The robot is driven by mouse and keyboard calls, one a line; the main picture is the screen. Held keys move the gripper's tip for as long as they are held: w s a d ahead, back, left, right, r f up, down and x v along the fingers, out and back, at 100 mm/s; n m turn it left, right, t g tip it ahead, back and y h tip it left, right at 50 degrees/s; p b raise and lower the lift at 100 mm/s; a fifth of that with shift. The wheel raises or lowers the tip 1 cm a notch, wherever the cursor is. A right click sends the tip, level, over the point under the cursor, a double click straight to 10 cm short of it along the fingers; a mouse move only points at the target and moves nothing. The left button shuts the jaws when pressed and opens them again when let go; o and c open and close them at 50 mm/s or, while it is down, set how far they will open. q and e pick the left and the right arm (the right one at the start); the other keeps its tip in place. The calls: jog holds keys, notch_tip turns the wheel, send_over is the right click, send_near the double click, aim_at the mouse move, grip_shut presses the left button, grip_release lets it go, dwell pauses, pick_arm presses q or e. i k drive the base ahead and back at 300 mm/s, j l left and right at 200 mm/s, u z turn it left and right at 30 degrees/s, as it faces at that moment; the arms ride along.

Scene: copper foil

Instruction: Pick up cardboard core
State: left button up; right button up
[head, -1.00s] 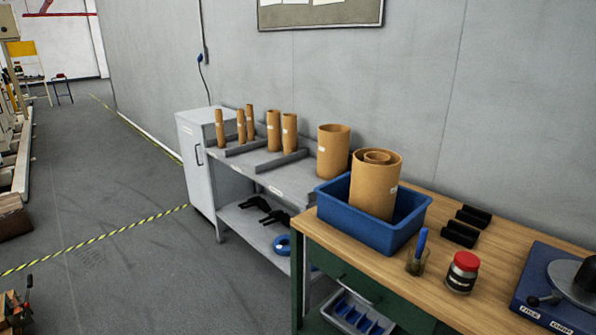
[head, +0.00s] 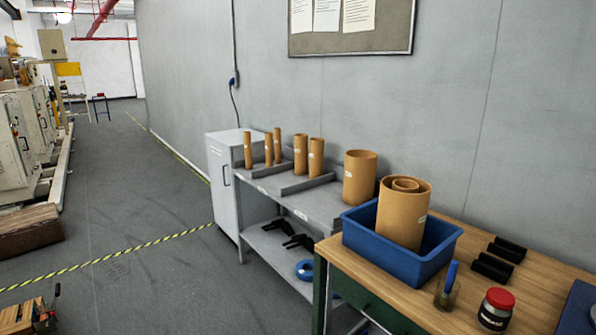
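Several brown cardboard cores stand upright on the grey metal shelf unit (head: 315,205). Thin cores (head: 248,150) are at its left end, and two medium cores (head: 301,155) (head: 316,158) stand beside them. A wide core (head: 360,178) stands at the right end of the shelf. A large core (head: 402,218) stands in the blue bin (head: 385,258) on the wooden bench, with a smaller core (head: 405,185) nested inside it. Neither of my grippers is in view.
The wooden bench (head: 540,265) also holds black blocks (head: 492,268), a glass with a blue-handled tool (head: 447,288) and a red-lidded jar (head: 496,309). A grey cabinet (head: 228,185) stands left of the shelf. The floor (head: 150,215) at left is open, crossed by striped tape.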

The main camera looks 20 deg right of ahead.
aim_at(248, 147)
jog(key=u, duration=0.3)
jog(key=i+u, duration=0.15)
jog(key=i, duration=1.75)
jog(key=i+z, duration=0.1)
jog(key=i, duration=0.6)
jog(key=i+j+z, duration=0.15)
jog(key=i, duration=0.55)
jog(key=i+z, duration=0.35)
jog(key=i, duration=0.3)
jog(key=i+z, duration=0.3)
jog(key=i, duration=0.3)
jog(key=i+j+z, duration=0.15)
jog(key=i+z, duration=0.25)
jog(key=i, duration=0.3)
jog(key=j+z, duration=0.2)
jog(key=k+j, duration=0.05)
jog(key=j, duration=0.05)
